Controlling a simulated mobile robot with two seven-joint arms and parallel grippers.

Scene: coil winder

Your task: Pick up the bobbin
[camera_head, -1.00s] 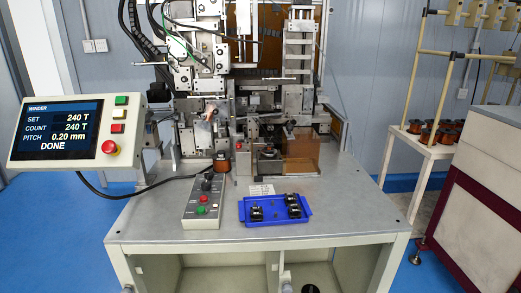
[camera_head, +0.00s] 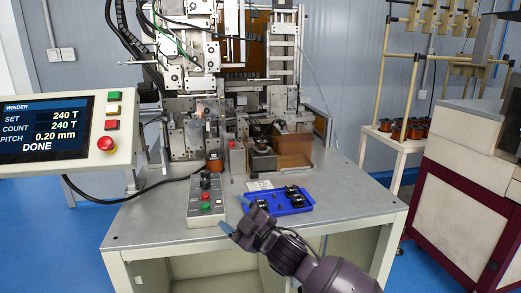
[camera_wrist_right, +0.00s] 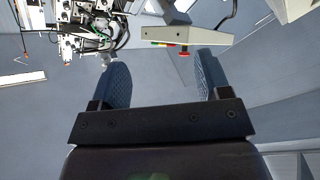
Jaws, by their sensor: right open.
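Several small black bobbins sit in a blue tray (camera_head: 300,209) on the machine table; one dark bobbin (camera_head: 292,190) is at its back edge. Another dark round part (camera_head: 262,147) sits on the winder's fixture behind the tray; I cannot tell whether it is a bobbin. My right gripper (camera_head: 235,215) reaches in from the lower right, in front of and left of the tray, its blue fingers apart and empty. Its two fingers (camera_wrist_right: 160,68) also show spread in the right wrist view, with nothing between them. My left gripper is not in view.
A control box (camera_head: 207,200) with buttons stands left of the tray, near my right fingers. A copper wire spool (camera_head: 215,162) is behind it. The display panel (camera_head: 60,128) reads DONE. The winder (camera_head: 240,90) fills the back. The table's left front (camera_head: 150,220) is clear.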

